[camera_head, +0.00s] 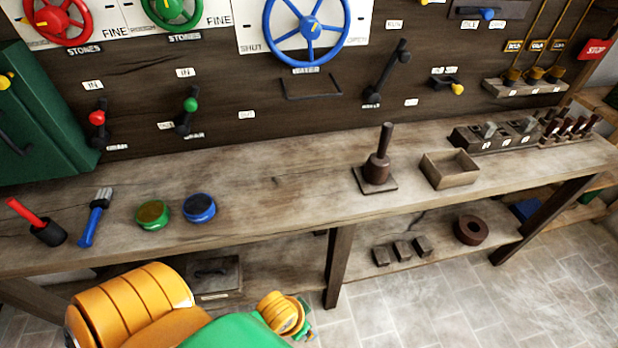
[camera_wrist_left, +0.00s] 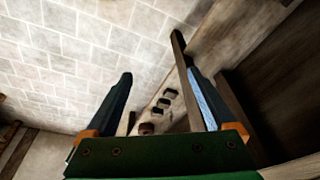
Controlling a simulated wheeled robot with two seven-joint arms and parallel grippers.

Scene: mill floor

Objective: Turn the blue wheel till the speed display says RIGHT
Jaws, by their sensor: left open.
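The blue wheel (camera_head: 309,27) is on the dark wall panel at the top of the head view, its top edge cut off. No speed display is visible. My left arm is low in front of the bench, well away from the wheel. My left gripper (camera_wrist_left: 160,76) shows in the left wrist view, open and empty, with floor and lower shelf beyond. My right gripper is out of view.
Red (camera_head: 58,22) and green (camera_head: 172,10) wheels marked STONES are left of the blue one. Levers project from the panel below. The bench (camera_head: 275,185) holds several tools, a brown plunger-like piece (camera_head: 377,168) and an open box (camera_head: 450,170). A STOP sign (camera_head: 596,49) is far right.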

